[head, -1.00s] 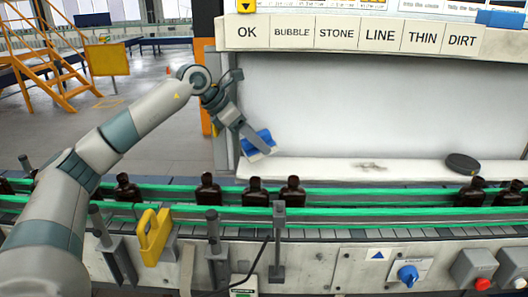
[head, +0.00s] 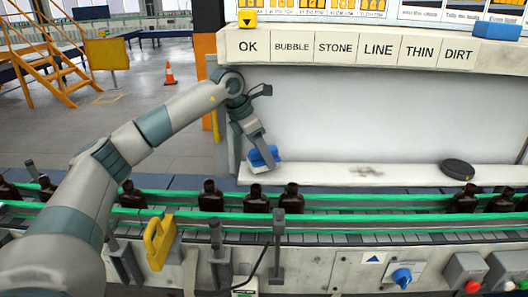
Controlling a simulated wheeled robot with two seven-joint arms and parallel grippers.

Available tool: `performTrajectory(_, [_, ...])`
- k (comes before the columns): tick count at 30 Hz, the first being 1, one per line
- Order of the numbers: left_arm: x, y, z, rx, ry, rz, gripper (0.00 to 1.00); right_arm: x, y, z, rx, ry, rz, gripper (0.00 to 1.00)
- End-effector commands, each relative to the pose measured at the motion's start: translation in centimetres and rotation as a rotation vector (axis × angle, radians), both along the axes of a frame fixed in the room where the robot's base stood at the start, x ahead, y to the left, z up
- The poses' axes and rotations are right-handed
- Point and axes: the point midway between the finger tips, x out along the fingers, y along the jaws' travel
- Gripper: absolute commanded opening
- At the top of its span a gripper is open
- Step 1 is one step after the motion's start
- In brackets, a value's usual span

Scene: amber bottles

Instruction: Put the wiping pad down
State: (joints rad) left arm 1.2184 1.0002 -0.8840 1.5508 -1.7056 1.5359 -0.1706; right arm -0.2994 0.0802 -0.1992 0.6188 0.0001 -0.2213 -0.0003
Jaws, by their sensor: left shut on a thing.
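A blue wiping pad (head: 260,158) with a pale underside is at the left end of the white ledge (head: 310,176) behind the conveyor. My left gripper (head: 266,153) comes down on it from above and is shut on it. The pad is tilted slightly and sits low at the ledge. I cannot tell whether its underside touches the ledge. My right gripper does not show.
Amber bottles (head: 255,197) stand on the green-railed conveyor (head: 350,201) in front of the ledge. A dark smudge (head: 366,170) marks the ledge's middle, and a black round object (head: 457,169) lies at its right. A yellow handle (head: 159,240) stands in front.

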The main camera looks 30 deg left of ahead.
Motion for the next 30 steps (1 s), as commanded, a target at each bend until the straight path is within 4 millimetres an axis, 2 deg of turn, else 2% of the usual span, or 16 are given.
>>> performTrajectory(1, [0.2, -0.2, 0.5, 0.012, 0.017, 0.000, 0.26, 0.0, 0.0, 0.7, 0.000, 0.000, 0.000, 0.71])
performTrajectory(6, [0.0, 0.0, -1.2, 0.015, 0.021, 0.002, 0.26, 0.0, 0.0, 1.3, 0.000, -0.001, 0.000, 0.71])
performTrajectory(21, [0.0, 0.0, -2.0, 0.013, 0.017, 0.001, 0.26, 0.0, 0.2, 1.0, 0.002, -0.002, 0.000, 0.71])
performTrajectory(22, [0.0, 0.0, -1.9, 0.013, 0.017, 0.001, 0.60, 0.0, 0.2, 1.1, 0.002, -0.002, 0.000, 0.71])
performTrajectory(23, [0.0, 0.0, -1.8, 0.014, 0.018, 0.001, 0.67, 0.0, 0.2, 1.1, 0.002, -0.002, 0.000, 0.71])
performTrajectory(24, [0.0, 0.0, -1.8, 0.014, 0.018, 0.001, 0.71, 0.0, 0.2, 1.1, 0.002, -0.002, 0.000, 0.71])
performTrajectory(30, [0.0, 0.0, -1.8, 0.013, 0.017, 0.001, 0.71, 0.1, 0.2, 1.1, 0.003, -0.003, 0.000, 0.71])
